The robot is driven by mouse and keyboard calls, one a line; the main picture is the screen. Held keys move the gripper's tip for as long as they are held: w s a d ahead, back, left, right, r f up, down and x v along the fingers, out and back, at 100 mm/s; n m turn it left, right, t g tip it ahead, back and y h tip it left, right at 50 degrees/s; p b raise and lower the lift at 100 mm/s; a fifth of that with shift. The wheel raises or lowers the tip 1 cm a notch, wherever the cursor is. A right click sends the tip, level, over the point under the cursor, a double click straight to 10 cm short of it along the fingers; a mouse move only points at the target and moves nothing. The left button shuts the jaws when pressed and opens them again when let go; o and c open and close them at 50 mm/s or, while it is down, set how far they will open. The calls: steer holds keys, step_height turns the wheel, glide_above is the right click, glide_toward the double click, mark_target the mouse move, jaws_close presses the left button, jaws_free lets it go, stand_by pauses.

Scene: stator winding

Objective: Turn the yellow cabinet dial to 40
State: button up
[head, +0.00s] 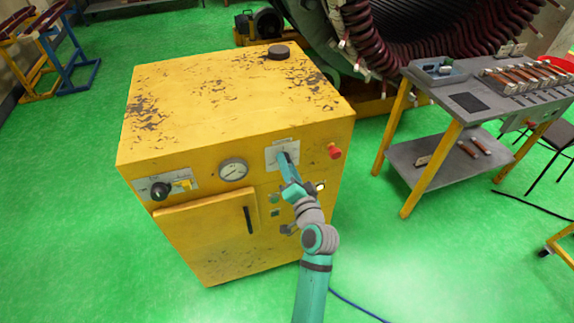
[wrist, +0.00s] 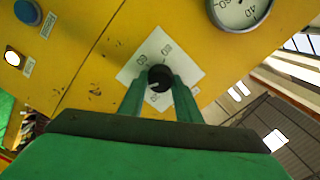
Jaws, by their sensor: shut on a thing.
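The yellow cabinet (head: 225,100) stands in the middle of the head view. In the wrist view a round black dial (wrist: 159,77) sits on this white plate (wrist: 190,70). My gripper (wrist: 160,84) has one finger on each side of the dial and is shut on it. A small white mark on the dial points toward the lower left in the wrist view. Printed numbers stand around the dial, too small to read surely; the fingers hide the lower plate.
On the cabinet front are a gauge (head: 233,170), another black knob (head: 160,191), a red button (head: 334,151) and a door handle (head: 249,219). A grey workbench (head: 470,100) stands to the right. Green floor (head: 420,260) is clear around the cabinet's front right.

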steer(key=shift+f, duration=0.15)
steer(key=o, duration=1.1)
steer(key=shift+c, duration=0.2)
steer(key=v, duration=1.1)
steer(key=shift+w, duration=0.1)
